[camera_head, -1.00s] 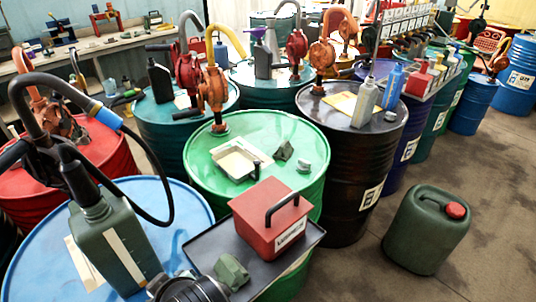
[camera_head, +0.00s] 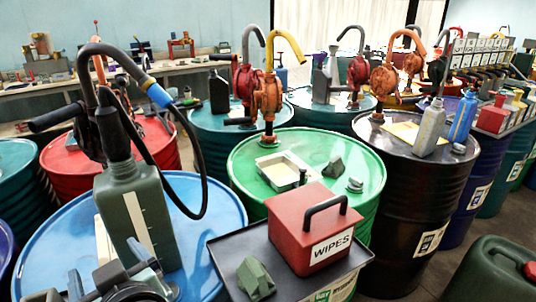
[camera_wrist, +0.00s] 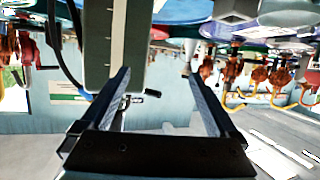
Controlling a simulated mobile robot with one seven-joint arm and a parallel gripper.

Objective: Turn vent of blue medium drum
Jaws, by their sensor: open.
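A blue drum (camera_head: 222,225) stands front left in the head view. A dark green bottle (camera_head: 165,222) with a pale level strip stands on its lid, below a grey pump spout with a black hose. The bottle also shows in the wrist view (camera_wrist: 133,45), where the scene appears upside down. No vent can be made out on this lid; the bottle and my gripper cover part of it. My gripper (camera_head: 112,268) is low in front of the bottle in the head view. In the wrist view its fingers (camera_wrist: 160,75) are spread, with nothing held between them.
A dark tray (camera_head: 222,252) with a red wipes box (camera_head: 300,220) and a green block (camera_head: 255,278) is right of the blue drum. Green (camera_head: 365,170), red (camera_head: 70,180) and black (camera_head: 400,210) drums crowd around. A green jerrycan (camera_head: 480,275) is at lower right.

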